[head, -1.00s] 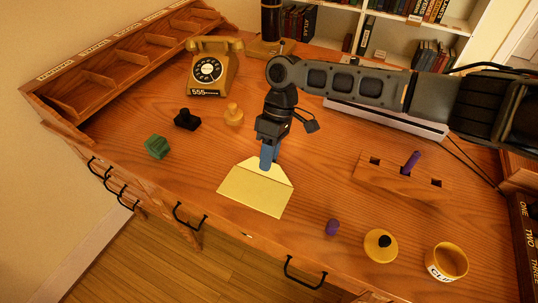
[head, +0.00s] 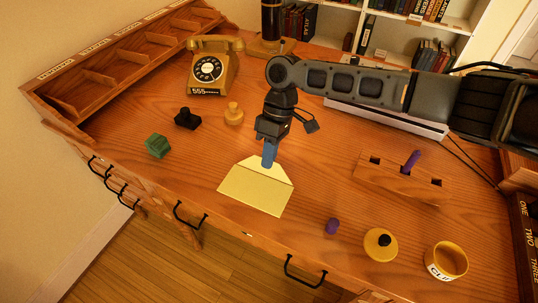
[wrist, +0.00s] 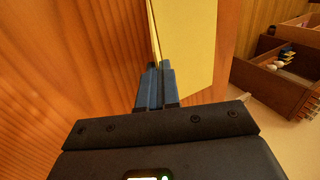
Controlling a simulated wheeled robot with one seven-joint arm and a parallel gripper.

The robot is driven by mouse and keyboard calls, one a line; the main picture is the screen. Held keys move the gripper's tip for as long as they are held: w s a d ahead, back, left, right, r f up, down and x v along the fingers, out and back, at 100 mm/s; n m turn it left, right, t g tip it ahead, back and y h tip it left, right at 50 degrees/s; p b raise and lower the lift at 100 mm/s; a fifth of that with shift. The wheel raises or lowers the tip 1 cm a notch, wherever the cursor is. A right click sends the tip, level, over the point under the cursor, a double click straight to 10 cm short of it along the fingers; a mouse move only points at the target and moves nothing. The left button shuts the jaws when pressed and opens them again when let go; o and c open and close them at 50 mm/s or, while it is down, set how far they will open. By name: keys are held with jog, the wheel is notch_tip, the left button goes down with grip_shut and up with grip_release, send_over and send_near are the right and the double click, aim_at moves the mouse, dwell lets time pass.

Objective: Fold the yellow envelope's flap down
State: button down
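The yellow envelope (head: 255,192) lies on the wooden desk near its front edge. Its flap (head: 268,171) is at the far side, beneath the gripper, and its tip is partly hidden. In the wrist view the envelope (wrist: 190,40) is on the right, and the flap's thin edge (wrist: 154,35) runs down to the fingertips. My gripper (head: 268,165) points down at the flap. Its blue fingers (wrist: 157,68) are close together and appear to be shut on the flap's edge.
A purple knob (head: 332,226), yellow lidded pot (head: 380,246) and clip cup (head: 447,262) stand right of the envelope. A wooden holder (head: 400,182) is behind them. A green block (head: 158,146), black stamp (head: 187,119) and yellow telephone (head: 213,68) are to the left.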

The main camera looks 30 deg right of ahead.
aim_at(265, 174)
jog(key=shift+r, duration=0.1)
